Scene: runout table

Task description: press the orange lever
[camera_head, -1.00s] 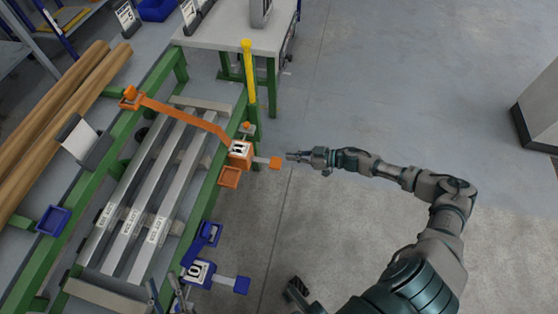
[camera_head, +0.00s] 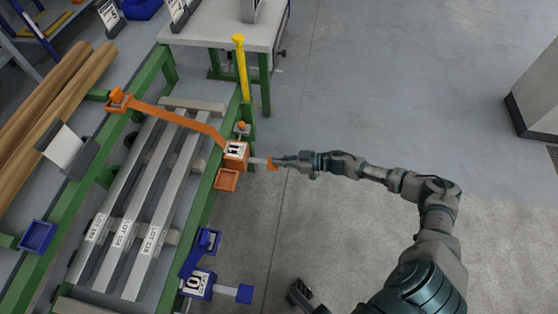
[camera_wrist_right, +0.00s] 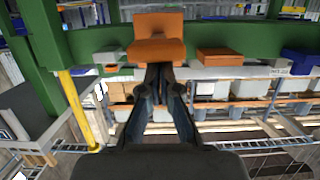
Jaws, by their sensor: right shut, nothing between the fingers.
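The orange lever's end pad (camera_head: 272,164) sticks out on a short grey arm to the right of the orange box (camera_head: 236,155) on the green frame. My right gripper (camera_head: 281,161) is shut and empty, with its fingertips at the pad. In the right wrist view the orange pad (camera_wrist_right: 157,50) is straight ahead and the closed fingertips (camera_wrist_right: 160,72) overlap its lower edge. They look touching or very close; I cannot tell which.
An orange bar (camera_head: 170,115) crosses the runout table above several metal bars. A blue box with a similar blue lever pad (camera_head: 244,293) sits nearer on the frame. A yellow post (camera_head: 241,68) stands beyond the orange box. The floor (camera_head: 400,80) to the right is open.

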